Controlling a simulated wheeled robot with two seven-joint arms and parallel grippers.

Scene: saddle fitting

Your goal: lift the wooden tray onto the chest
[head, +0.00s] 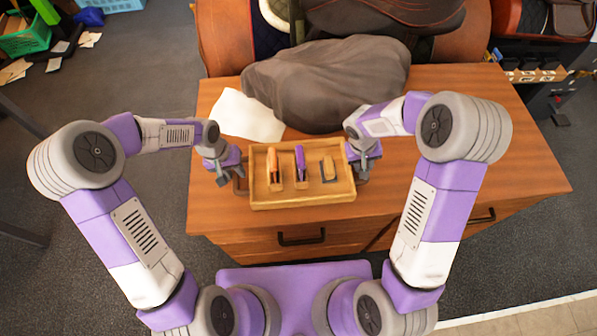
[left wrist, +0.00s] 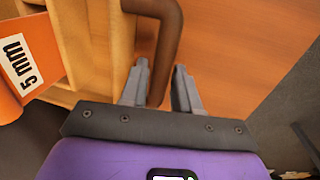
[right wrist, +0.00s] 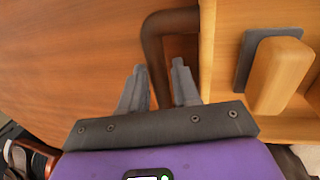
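The wooden tray (head: 303,203) is level over the front part of the chest top (head: 450,160); whether it touches the wood is hard to tell. It holds an orange-handled tool (head: 273,165), a purple tool (head: 300,163) and a wooden block with a dark plate (head: 328,170). My left gripper (head: 222,172) is at the tray's left end, its fingers closed around the brown handle (left wrist: 168,35). My right gripper (head: 362,165) is at the right end, its fingers closed around the other handle (right wrist: 153,45). The tray's underside is hidden.
A grey covered bulky thing (head: 330,85) lies on the chest just behind the tray, with a white sheet (head: 245,115) at its left. A saddle (head: 385,15) stands behind. The chest's right side is clear. Its front has drawer handles (head: 301,238).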

